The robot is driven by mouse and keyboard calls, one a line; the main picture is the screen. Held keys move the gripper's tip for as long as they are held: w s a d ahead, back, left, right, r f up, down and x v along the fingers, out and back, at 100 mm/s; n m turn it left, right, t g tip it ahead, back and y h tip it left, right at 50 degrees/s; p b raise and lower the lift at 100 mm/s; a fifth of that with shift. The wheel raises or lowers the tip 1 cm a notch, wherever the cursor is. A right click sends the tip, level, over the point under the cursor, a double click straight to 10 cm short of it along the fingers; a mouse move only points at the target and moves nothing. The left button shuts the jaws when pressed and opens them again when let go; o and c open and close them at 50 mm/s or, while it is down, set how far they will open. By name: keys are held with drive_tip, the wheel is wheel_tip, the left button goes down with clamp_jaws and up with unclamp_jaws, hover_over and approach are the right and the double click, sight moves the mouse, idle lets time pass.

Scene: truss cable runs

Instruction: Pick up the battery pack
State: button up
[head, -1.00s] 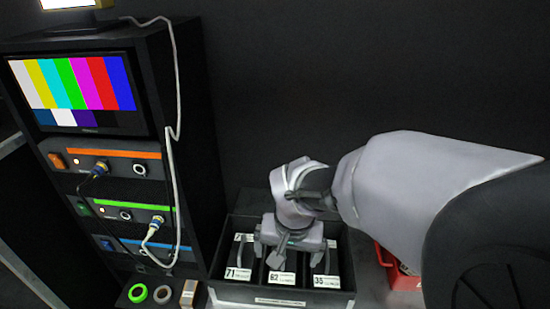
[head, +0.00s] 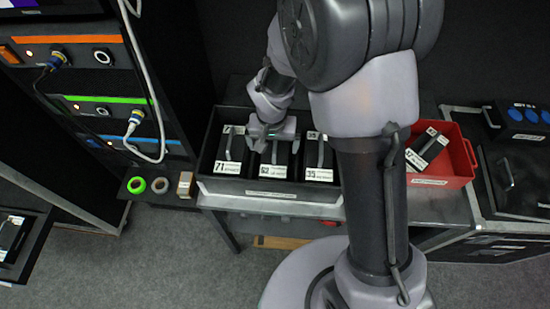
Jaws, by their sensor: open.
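Several black battery packs with white number labels and grey handles stand in a black tray (head: 260,192) in the head view. The pack labelled 71 (head: 227,150) is on the left, the one labelled 62 (head: 273,171) in the middle, and the one labelled 35 (head: 319,160) on the right. My gripper (head: 272,140) is open over the middle pack, near its handle. The gripper hides the handle's upper part, so I cannot tell whether the fingers are around it or only above it.
A red bin (head: 462,163) at the right holds another labelled pack (head: 427,148). A rack (head: 75,72) with coloured panels and hanging cables stands at the left. Green tape (head: 137,185), white tape (head: 160,186) and a small box (head: 185,183) lie left of the tray.

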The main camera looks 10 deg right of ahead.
drive_tip(key=f, duration=0.1)
drive_tip(key=f+b, duration=0.1)
drive_tip(key=f, duration=0.1)
drive_tip(key=f+b, duration=0.1)
drive_tip(key=shift+w+d+f, duration=0.2)
drive_tip(key=shift+d+f, duration=0.05)
drive_tip(key=shift+f, duration=0.15)
drive_tip(key=shift+r, duration=0.15)
clamp_jaws()
